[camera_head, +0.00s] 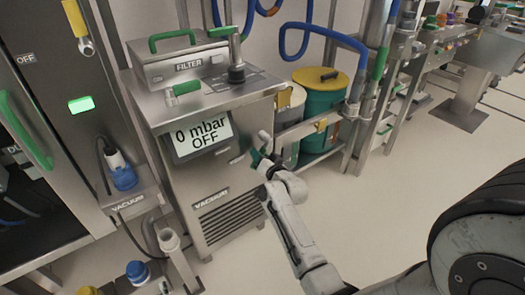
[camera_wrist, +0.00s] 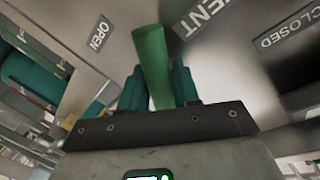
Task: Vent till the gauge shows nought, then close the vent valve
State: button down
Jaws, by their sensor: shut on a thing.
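The vent valve's green handle (camera_wrist: 152,55) is in the wrist view, between an OPEN label (camera_wrist: 99,33) on the left and a CLOSED label (camera_wrist: 291,29) on the right. The handle lines up with neither label clearly. My gripper (camera_wrist: 157,88) has its two teal fingers on both sides of the handle, shut on it. In the head view my gripper (camera_head: 260,157) is at the unit's right front edge, and the handle there is mostly hidden.
The steel vacuum unit (camera_head: 225,185) carries a FILTER box (camera_head: 185,66) on top. A green drum with a yellow lid (camera_head: 318,78) stands behind to the right. A cabinet (camera_head: 60,130) is at left. Open floor (camera_head: 400,165) lies to the right.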

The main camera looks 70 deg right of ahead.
jog(key=r+m+p, duration=0.1)
jog(key=a+m+p, duration=0.1)
jog(key=shift+w+r+y+p, duration=0.3)
jog(key=shift+r+p, duration=0.05)
jog(key=m+p, duration=0.1)
jog(key=r+m+p, duration=0.1)
jog(key=m+y+p, duration=0.1)
jog(key=shift+w+a+r, duration=0.25)
jog(key=shift+a, duration=0.15)
jog(key=shift+w+a+r+m+t+y+p, duration=0.15)
jog(key=shift+r+m+p, duration=0.2)
jog(key=shift+m, duration=0.3)
jog(key=shift+s+d+r+m+t+y+p, duration=0.1)
jog(key=shift+r+m+p, duration=0.25)
jog(key=shift+m, duration=0.35)
jog(key=shift+w+a+r+m+t+y+p, duration=0.15)
jog(key=shift+r+m+p, duration=0.1)
jog(key=shift+m+p, duration=0.3)
jog(key=shift+s, duration=0.1)
jog(key=c, duration=0.9)
grip_release()
jog(key=shift+c, duration=0.2)
jog(key=shift+s, duration=0.1)
jog(key=p+v, duration=0.1)
jog(key=v, duration=0.9)
jog(key=shift+s, duration=0.3)
jog(key=shift+a+r, duration=0.1)
